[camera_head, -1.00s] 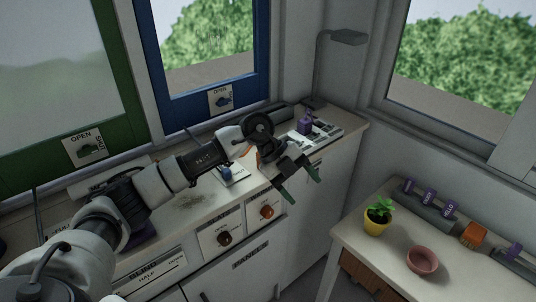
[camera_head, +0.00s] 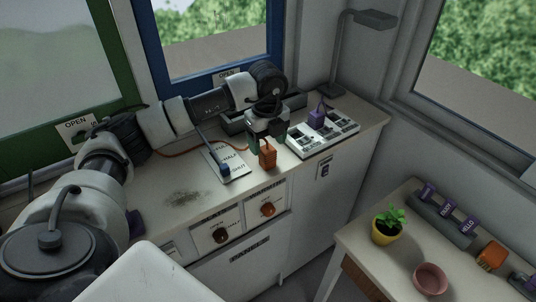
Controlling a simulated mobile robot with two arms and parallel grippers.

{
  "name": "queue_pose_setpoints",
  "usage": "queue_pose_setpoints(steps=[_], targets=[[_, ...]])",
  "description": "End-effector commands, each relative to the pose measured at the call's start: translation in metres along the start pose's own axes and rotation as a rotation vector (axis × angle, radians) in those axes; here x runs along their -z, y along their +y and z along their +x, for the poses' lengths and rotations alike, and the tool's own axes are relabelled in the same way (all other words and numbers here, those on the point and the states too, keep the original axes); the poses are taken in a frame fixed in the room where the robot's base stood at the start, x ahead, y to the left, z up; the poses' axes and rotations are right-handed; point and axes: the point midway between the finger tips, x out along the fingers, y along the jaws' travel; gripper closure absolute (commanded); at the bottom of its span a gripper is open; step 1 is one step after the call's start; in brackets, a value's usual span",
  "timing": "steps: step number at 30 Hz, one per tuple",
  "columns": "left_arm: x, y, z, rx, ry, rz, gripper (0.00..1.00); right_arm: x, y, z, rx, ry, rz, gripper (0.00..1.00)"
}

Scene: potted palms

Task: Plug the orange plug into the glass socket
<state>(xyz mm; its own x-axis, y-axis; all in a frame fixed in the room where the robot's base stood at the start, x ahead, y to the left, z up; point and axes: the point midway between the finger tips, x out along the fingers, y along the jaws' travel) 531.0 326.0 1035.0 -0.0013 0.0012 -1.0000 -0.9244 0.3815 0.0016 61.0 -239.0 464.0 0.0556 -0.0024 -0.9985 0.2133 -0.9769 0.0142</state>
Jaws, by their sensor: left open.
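The orange plug (camera_head: 268,156) stands on the counter near its front edge, with a reddish cord (camera_head: 200,150) running off to the left. My left gripper (camera_head: 267,140) is open, pointing down just above and behind the plug. Its dark green fingertips are at either side of the plug's top; I cannot tell whether they touch it. The white socket panel (camera_head: 340,127) lies on the counter to the right, with a purple plug (camera_head: 317,116) standing on it. Its labels are too small to read, so I cannot tell which socket is glass. My right gripper is not in view.
A labelled panel with a blue-tipped lever (camera_head: 225,168) lies left of the plug. A grey lamp (camera_head: 343,50) stands at the counter's back right. The lower table (camera_head: 400,252) holds a yellow potted plant (camera_head: 387,232), a pink bowl (camera_head: 430,279) and an orange brush-like thing (camera_head: 491,256).

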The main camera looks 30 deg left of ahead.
Motion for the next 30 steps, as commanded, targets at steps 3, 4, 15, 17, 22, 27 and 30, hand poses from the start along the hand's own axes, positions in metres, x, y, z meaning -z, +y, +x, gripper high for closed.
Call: queue_pose_setpoints(steps=[3,4,15,17,22,27,30], targets=[[0.003,0.001,0.016,-0.005,0.003,0.001,0.32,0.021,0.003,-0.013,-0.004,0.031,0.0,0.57],[0.003,0.001,0.022,-0.005,0.002,0.001,0.32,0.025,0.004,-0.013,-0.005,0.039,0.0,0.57],[0.003,0.0,0.041,0.0,0.002,0.001,0.32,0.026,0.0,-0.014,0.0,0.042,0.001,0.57],[0.003,0.0,0.041,0.0,0.002,0.001,0.35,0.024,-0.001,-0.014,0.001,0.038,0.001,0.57],[0.003,0.0,0.04,0.0,0.001,0.001,0.61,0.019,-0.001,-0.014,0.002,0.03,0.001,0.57],[0.002,0.0,0.04,0.0,0.001,0.001,0.86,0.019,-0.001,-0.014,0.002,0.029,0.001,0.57],[0.002,0.0,0.04,0.0,0.001,0.001,0.86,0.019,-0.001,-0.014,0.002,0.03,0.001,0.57]])
